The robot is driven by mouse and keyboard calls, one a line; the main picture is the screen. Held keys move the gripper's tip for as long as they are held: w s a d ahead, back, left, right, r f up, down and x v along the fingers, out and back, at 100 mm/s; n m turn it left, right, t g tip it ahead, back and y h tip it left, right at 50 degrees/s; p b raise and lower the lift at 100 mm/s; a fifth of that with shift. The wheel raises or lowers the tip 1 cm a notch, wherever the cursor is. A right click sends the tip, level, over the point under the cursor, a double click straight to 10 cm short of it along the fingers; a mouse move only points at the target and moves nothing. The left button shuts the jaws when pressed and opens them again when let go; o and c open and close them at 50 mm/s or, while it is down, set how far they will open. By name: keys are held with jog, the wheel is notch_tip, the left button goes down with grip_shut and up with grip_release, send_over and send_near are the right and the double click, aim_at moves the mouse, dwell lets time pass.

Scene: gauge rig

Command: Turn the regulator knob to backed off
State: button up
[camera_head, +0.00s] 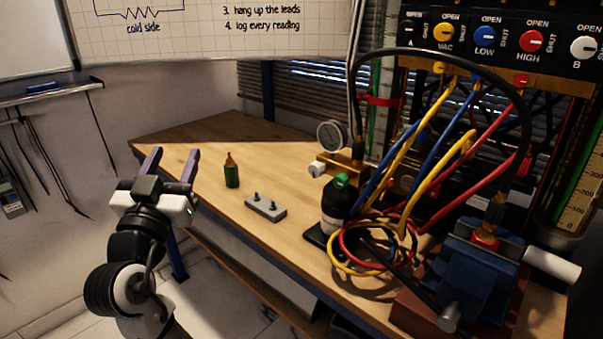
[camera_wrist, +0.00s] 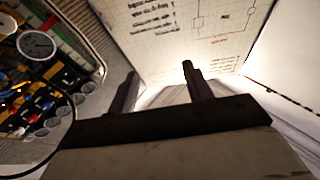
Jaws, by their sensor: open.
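A small brass regulator (camera_head: 343,161) with a round dial gauge (camera_head: 332,135) stands at the back of the bench. What looks like its knob (camera_head: 317,169) is a white cap on the left end of the brass body, facing left. Its turn position is too small to read. My gripper (camera_head: 174,164) is open and empty, its two fingers apart and pointing up, left of the bench and well away from the knob. In the wrist view my gripper (camera_wrist: 158,82) points at a whiteboard, and the regulator cannot be made out there.
A black bottle (camera_head: 337,200), coiled hoses (camera_head: 385,240) and a blue vise (camera_head: 470,275) crowd the right. The bench's left part is clear.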

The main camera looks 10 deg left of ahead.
jog(key=w+d+f+m+g+h, duration=0.35)
jog(key=d+f+m+h, duration=0.2)
jog(key=d+h, duration=0.25)
jog(key=m+g+h, duration=0.4)
jog(key=m+g, duration=0.1)
send_near(313, 171)
jog(key=shift+t+y, duration=0.3)
jog(key=shift+t, duration=0.05)
jog(key=p+x, duration=0.2)
jog(key=x, duration=0.7)
jog(key=shift+s+d+f, duration=0.1)
jog(key=shift+d+f, duration=0.05)
jog(key=shift+d, duration=0.15)
jog(key=c, duration=1)
